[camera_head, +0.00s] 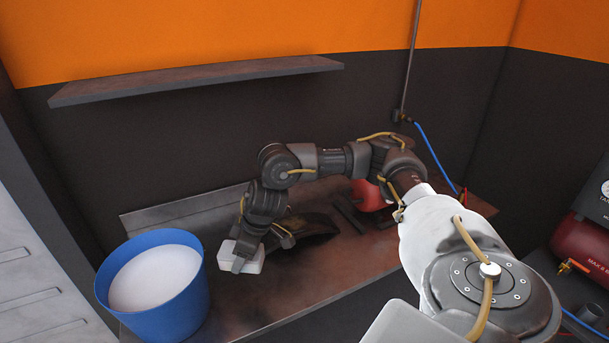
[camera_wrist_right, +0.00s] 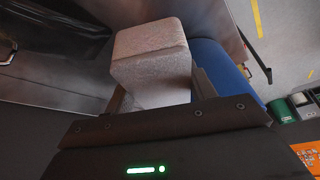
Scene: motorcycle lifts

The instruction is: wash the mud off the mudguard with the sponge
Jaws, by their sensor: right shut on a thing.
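The pale block-shaped sponge (camera_head: 256,262) is held in my right gripper (camera_head: 241,256), above the bench and beside the bucket's right rim. In the right wrist view the sponge (camera_wrist_right: 150,55) sits between the fingers and sticks out beyond them. The dark curved mudguard (camera_head: 312,226) lies on the bench to the right of the gripper, partly hidden behind my right arm. A dark shape at the upper left of the wrist view may be the mudguard; its mud cannot be told clearly. My left gripper is not in view.
A red object (camera_head: 370,196) and a dark stand (camera_head: 350,212) are at the bench's right. A shelf (camera_head: 200,78) hangs above. The bench front is clear.

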